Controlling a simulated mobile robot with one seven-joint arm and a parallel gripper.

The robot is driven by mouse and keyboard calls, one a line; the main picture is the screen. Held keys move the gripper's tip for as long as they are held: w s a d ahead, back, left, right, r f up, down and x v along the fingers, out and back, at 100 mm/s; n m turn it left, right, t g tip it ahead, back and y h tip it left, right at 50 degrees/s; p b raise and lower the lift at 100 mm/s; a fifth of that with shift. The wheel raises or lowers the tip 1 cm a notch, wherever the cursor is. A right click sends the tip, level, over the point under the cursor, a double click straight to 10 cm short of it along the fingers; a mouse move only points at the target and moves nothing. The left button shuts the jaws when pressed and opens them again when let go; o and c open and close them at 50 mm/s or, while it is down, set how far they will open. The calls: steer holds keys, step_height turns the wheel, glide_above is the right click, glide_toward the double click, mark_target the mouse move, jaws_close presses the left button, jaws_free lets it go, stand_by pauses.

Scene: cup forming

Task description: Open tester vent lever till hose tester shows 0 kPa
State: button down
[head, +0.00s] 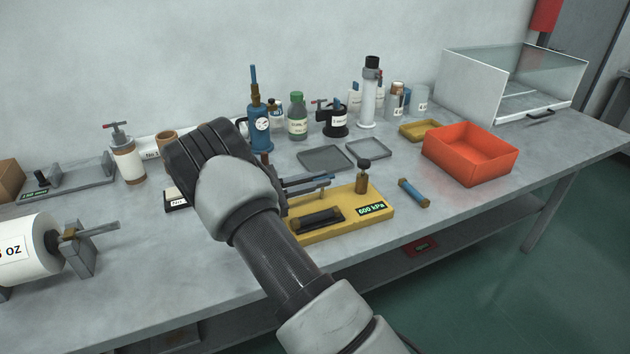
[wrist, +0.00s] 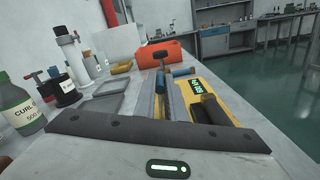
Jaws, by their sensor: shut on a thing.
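The hose tester is a yellow base (head: 383,196) on the bench, also in the wrist view (wrist: 236,105). Its green display (head: 371,209) reads 600 kPa. A brass post with a black knob (head: 363,164) stands at its back right, just beyond my fingertips in the wrist view (wrist: 161,54). A black bar (head: 316,220) lies along its front. My gripper (head: 330,179) reaches over the tester from the left, its two grey fingers (wrist: 161,90) shut on a narrow part that looks like the vent lever. That part is mostly hidden between the fingers.
A loose blue hose piece with brass ends (head: 414,193) lies right of the tester. An orange bin (head: 470,153) and a yellow tray (head: 420,130) stand farther right. Two grey trays (head: 325,158) (head: 370,148) and several bottles are behind. The bench front right is clear.

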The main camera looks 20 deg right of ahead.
steer(key=shift+s+f+m, duration=0.1)
steer(key=shift+s+m, duration=0.3)
steer(key=shift+m, duration=0.3)
steer(key=c, duration=1.8)
jaws_free()
steer(key=a, duration=1.7)
steer(key=shift+s+a, duration=0.1)
steer(key=shift+a, duration=0.15)
